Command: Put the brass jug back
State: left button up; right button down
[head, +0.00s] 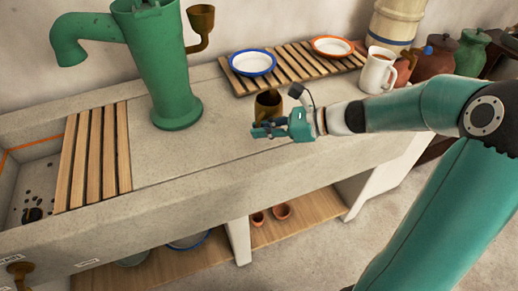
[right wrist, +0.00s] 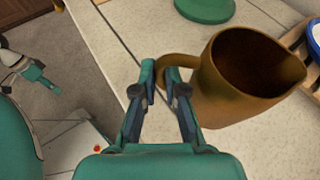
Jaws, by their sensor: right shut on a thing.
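The brass jug (head: 268,104) is upright at the worktop, in front of the slatted rack. My right gripper (head: 270,130) is at its near side. In the right wrist view the jug (right wrist: 236,100) is large, its dark mouth facing up. There my right gripper (right wrist: 165,78) is shut on the jug's handle (right wrist: 176,61), with a finger on each side. I cannot tell whether the jug's base touches the stone. What seems to be my left gripper (right wrist: 38,76) shows small at the left of the right wrist view, away from the jug; its jaws are unclear.
The green pump (head: 160,70) stands left of the jug. Behind is a slatted rack (head: 290,68) with a blue-rimmed plate (head: 252,62) and an orange-rimmed plate (head: 332,46). A white mug (head: 378,72) and several jars are at right. Stone worktop (head: 205,140) between pump and jug is clear.

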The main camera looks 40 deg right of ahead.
jog(key=shift+f+b, duration=0.5)
jog(key=shift+f, duration=2.25)
jog(key=shift+f, duration=0.15)
jog(key=c, duration=1.2)
grip_release()
jog(key=shift+s+d+r, duration=0.1)
jog(key=shift+d+r, duration=0.05)
jog(key=shift+r, duration=0.1)
jog(key=v, duration=1.1)
jog(key=shift+s+d+r+p, duration=0.15)
jog(key=shift+s+p, duration=0.15)
jog(key=shift+p, duration=0.1)
